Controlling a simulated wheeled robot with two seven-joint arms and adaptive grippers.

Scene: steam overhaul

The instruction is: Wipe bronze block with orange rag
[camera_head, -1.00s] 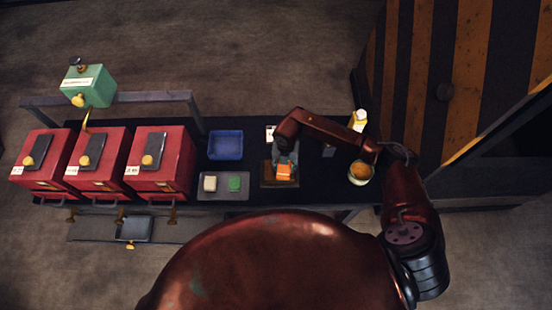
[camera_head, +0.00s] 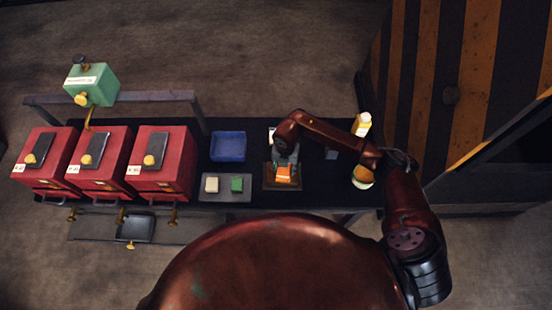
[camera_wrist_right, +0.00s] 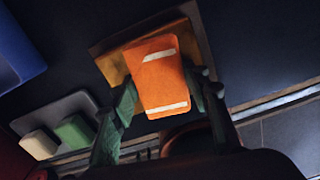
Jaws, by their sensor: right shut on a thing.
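My right gripper (camera_head: 285,163) is above the table, shut on the orange rag (camera_head: 284,173). In the right wrist view the rag (camera_wrist_right: 160,75), with two pale stripes, sits between the green-grey fingers (camera_wrist_right: 162,98). Behind the rag is a bronze-brown surface (camera_wrist_right: 113,67), which looks like the bronze block, on a darker brown base (camera_wrist_right: 203,45). The rag covers much of it. I cannot tell whether rag and block touch. In the head view the brown base (camera_head: 283,187) shows below the rag. My left gripper is not in view.
Left of the gripper, a grey tray (camera_head: 226,198) holds a cream block (camera_head: 211,185) and a green block (camera_head: 237,184). A blue bin (camera_head: 228,146) stands behind it. Red boxes (camera_head: 163,165) fill the table's left. A yellow-white bottle (camera_head: 362,124) and a round container (camera_head: 362,178) stand right.

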